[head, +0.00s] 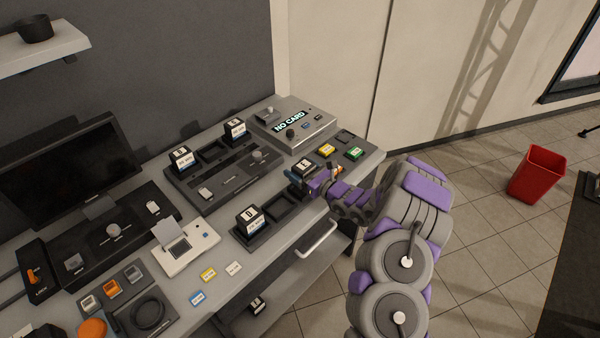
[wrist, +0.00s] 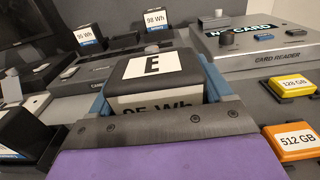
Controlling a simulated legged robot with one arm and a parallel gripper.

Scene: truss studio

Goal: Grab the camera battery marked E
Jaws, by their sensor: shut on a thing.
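The camera battery marked E (wrist: 152,66) fills the middle of the wrist view, a dark block with a white "E" label on top and a "Wh" label on its near face. In the head view this battery (head: 304,167) is at the right end of the front charger. My gripper (head: 312,182) is shut on it, with blue fingers on both sides of it in the wrist view (wrist: 158,95). Its underside is hidden, so I cannot tell whether it still touches the charger.
Another battery (head: 249,219) sits at the left end of the front charger (head: 278,208). Two batteries (head: 182,158) (head: 235,130) stand on the rear charger (head: 222,172). A card reader reading "NO CARD" (head: 310,128) and yellow and green cards (head: 355,153) are close by. A monitor (head: 70,165) stands left.

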